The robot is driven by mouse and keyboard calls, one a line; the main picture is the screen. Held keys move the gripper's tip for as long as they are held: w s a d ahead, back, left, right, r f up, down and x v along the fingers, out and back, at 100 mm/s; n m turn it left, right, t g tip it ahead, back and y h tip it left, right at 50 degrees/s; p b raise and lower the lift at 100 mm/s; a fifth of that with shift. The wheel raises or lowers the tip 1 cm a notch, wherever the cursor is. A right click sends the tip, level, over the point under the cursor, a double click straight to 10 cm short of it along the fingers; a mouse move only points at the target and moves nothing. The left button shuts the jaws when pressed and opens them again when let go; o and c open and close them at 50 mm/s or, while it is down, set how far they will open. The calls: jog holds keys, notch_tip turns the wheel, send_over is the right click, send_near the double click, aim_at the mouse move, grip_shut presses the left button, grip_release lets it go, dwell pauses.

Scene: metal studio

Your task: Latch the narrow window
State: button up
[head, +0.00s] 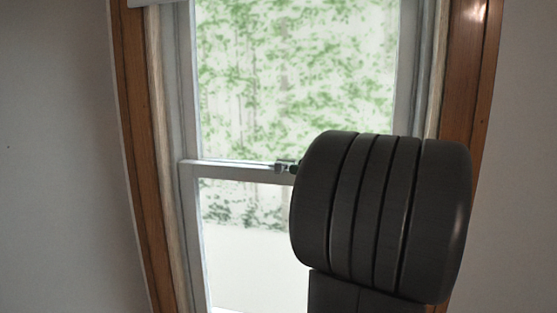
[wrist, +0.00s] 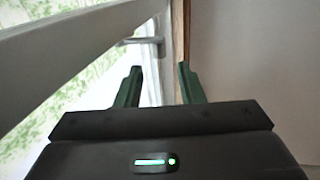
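The narrow window (head: 240,171) has a white sash with a horizontal middle rail. A small metal latch (head: 284,166) sits on that rail in the head view, partly hidden by my dark arm. In the wrist view a thin curved metal piece (wrist: 140,41), which looks like part of the latch, juts from the white rail (wrist: 70,50). My gripper (wrist: 160,68) is open, its two green fingers apart with nothing between them. The metal piece lies just beyond the left fingertip; I cannot tell whether they touch. In the head view my arm hides most of the gripper.
A brown wooden frame (head: 134,150) surrounds the window, with plain grey wall (head: 60,160) on both sides. In the wrist view, the frame's edge (wrist: 178,35) and bare wall (wrist: 250,60) are close on the right. Green foliage shows through the glass.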

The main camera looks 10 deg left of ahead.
aim_at(278, 163)
jog(key=shift+p+x, duration=0.7)
jog(key=shift+x, duration=2.75)
grip_shut()
